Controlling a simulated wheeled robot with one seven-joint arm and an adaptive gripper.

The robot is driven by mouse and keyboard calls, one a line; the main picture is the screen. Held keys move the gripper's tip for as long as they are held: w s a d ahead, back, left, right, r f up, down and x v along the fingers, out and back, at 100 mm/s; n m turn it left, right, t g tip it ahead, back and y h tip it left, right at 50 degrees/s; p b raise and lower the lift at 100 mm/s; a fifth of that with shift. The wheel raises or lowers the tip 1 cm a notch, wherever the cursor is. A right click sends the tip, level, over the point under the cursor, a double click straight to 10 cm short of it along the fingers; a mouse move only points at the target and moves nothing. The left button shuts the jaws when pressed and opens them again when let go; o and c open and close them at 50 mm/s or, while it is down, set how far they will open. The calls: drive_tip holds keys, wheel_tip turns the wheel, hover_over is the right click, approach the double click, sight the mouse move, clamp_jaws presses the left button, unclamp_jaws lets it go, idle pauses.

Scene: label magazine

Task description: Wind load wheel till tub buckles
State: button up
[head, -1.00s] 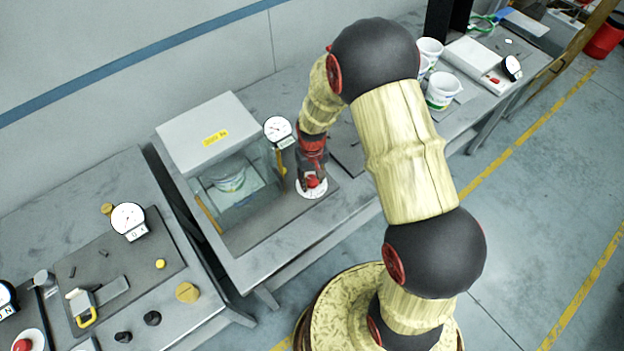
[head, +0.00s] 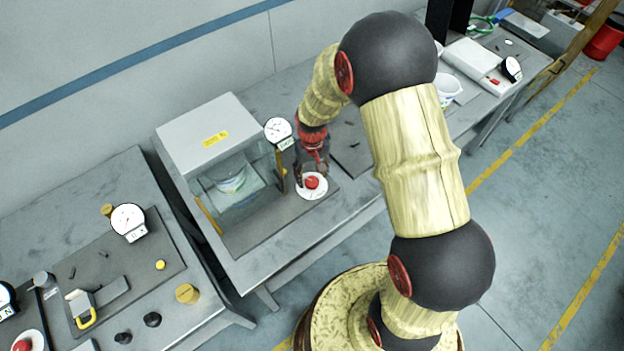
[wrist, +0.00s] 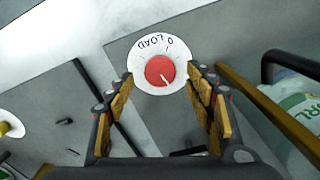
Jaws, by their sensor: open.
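The load wheel is a red knob (head: 312,182) on a white dial (head: 322,192), set on the dark base plate beside the test box. In the wrist view the red knob (wrist: 160,71) sits between and beyond my fingertips, with "0 LOAD" on the white dial (wrist: 142,52). My gripper (head: 313,168) is open and just above the knob, holding nothing; its yellow-padded fingers (wrist: 161,85) are spread to both sides. The white tub (head: 232,182) stands upright behind the clear panel of the grey box (head: 215,133). I cannot tell any buckling.
A round gauge (head: 277,130) stands behind my gripper at the box's right side; its reading is too small. A yellow-edged post lies close to the right of my fingers in the wrist view. Another bench with a gauge (head: 128,219) stands at left.

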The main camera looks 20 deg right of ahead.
sight(312, 182)
wheel_tip(312, 182, up, 8)
idle(0.5)
drive_tip(key=s+r+t+b, duration=0.2)
drive_tip(key=s+r+b, duration=0.4)
drive_tip(key=s, duration=0.5)
drive_tip(key=s+r+t+b, duration=0.3)
drive_tip(key=s+r+b, duration=0.4)
drive_tip(key=s, duration=0.4)
drive_tip(key=shift+r+t, duration=0.3)
drive_tip(key=shift+r, duration=0.15)
drive_tip(key=shift+w+r+p, duration=0.1)
drive_tip(key=shift+r+p, duration=0.05)
drive_tip(key=shift+p, duration=0.2)
